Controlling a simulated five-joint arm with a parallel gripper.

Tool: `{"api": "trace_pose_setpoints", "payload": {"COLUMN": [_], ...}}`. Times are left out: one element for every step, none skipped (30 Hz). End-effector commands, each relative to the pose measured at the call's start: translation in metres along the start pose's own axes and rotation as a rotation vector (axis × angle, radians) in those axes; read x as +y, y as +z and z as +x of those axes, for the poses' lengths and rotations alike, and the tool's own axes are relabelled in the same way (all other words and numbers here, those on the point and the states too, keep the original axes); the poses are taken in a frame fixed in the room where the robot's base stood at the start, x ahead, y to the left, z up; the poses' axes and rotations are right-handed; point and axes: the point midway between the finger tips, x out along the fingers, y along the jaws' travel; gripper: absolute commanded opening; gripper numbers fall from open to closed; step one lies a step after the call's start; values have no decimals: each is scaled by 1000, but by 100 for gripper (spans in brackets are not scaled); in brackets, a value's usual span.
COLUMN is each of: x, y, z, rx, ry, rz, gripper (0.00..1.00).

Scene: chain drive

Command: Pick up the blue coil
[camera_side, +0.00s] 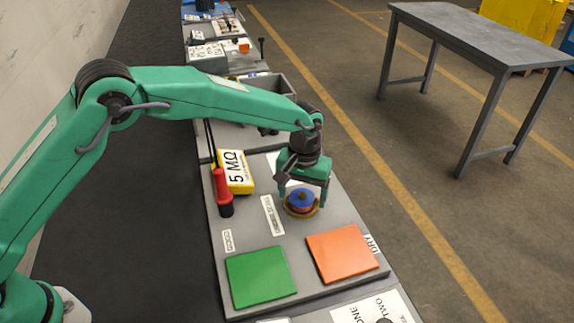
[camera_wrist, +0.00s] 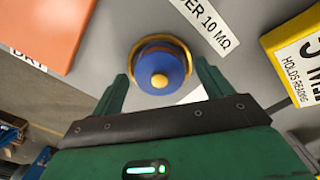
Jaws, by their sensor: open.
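The blue coil (camera_side: 302,198) sits upright on a round orange-brown base on the grey board, under my gripper. In the wrist view the blue coil (camera_wrist: 159,68) has a yellow knob on top and a yellowish ring around its foot. My gripper (camera_side: 306,200) is open and points down, with its fingers at either side of the coil in the side view. In the wrist view the fingers of my gripper (camera_wrist: 163,82) lie left and right of the coil, with gaps visible.
A green square (camera_side: 260,276) and an orange square (camera_side: 341,253) lie on the board in front. A grey bin (camera_side: 268,100) is behind. A table (camera_side: 480,35) stands off right.

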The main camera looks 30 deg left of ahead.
Motion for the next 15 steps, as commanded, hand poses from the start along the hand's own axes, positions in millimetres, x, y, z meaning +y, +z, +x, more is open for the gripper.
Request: {"api": "trace_pose_setpoints", "payload": {"x": [0, 0, 0, 0, 0, 0, 0, 0, 0, 0, 0, 0, 0, 0, 0], "y": [0, 0, 0, 0, 0, 0, 0, 0, 0, 0, 0, 0, 0, 0, 0], "z": [0, 0, 0, 0, 0, 0, 0, 0, 0, 0, 0, 0, 0, 0, -2], "rx": [0, 0, 0, 0, 0, 0, 0, 0, 0, 0, 0, 0, 0, 0, 2], "ry": [0, 0, 0, 0, 0, 0, 0, 0, 0, 0, 0, 0, 0, 0, 1], "rz": [0, 0, 0, 0, 0, 0, 0, 0, 0, 0, 0, 0, 0, 0, 0], "gripper": [79, 79, 79, 79, 79, 73, 67, 61, 53, 47, 41, 33, 28, 22, 19]}}
